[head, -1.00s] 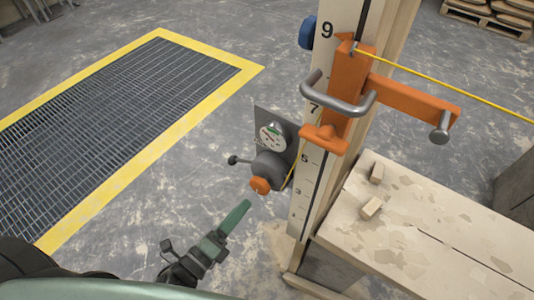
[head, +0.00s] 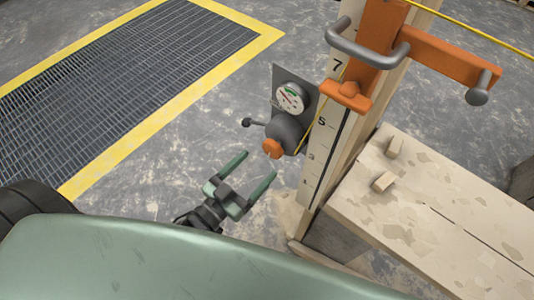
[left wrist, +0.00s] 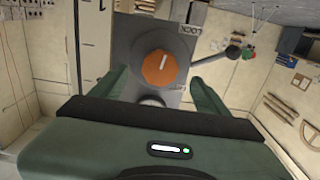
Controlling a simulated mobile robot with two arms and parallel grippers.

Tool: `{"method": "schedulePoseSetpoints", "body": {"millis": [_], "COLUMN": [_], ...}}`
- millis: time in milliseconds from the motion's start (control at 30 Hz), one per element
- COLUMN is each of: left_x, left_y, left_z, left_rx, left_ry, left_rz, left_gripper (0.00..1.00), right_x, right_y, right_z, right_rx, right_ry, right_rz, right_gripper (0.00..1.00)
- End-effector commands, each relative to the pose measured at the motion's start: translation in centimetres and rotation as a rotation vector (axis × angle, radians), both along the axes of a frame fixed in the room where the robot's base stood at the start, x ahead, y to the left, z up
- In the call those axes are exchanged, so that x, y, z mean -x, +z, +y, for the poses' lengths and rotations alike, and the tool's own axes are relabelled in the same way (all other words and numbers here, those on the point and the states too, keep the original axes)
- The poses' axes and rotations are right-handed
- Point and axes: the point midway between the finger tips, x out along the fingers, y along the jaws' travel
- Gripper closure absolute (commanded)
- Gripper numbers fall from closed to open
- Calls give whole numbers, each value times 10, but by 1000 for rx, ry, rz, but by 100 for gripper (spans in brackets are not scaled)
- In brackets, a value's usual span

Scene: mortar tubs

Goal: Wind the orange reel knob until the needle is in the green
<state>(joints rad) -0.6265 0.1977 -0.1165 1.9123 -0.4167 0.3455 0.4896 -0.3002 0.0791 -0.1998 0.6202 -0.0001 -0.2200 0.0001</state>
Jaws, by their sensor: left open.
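The orange reel knob (head: 272,148) sits on the front of a grey reel (head: 286,131) on the side of the upright post. In the left wrist view the knob (left wrist: 160,69) shows a pale mark pointing up and slightly right. The gauge (head: 290,97) above the reel has a white face with a green patch near its top. Its needle looks to point to the upper left, outside the green, but it is small. My left gripper (head: 254,170) is open and empty, its two green fingers pointing at the knob, short of it. My right gripper is not in view.
A crank with a dark ball (head: 247,122) sticks out left of the reel. An orange carriage with a grey handle (head: 368,45) is on the numbered post above. A plank bench (head: 450,215) with small wood blocks stands right. A yellow-edged floor grate (head: 120,70) lies left.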

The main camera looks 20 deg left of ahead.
Motion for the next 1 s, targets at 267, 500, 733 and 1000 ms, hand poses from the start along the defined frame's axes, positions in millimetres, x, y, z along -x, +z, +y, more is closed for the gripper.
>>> {"method": "schedulePoseSetpoints", "body": {"millis": [267, 500, 733, 1000], "left_x": [-40, -49, -49, -49], "left_y": [1, 0, 0, 0], "left_z": [-14, -18, -18, -18], "left_rx": [-1, -3, -3, -5], "left_ry": [0, 0, 0, 0], "left_rz": [-3, -1, -1, -2], "left_gripper": [24, 24, 41, 87], "right_x": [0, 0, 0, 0], "right_y": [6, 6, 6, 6], "right_z": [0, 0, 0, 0], "right_rx": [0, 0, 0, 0], "right_ry": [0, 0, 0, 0], "right_rz": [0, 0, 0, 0], "right_gripper": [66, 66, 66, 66]}}
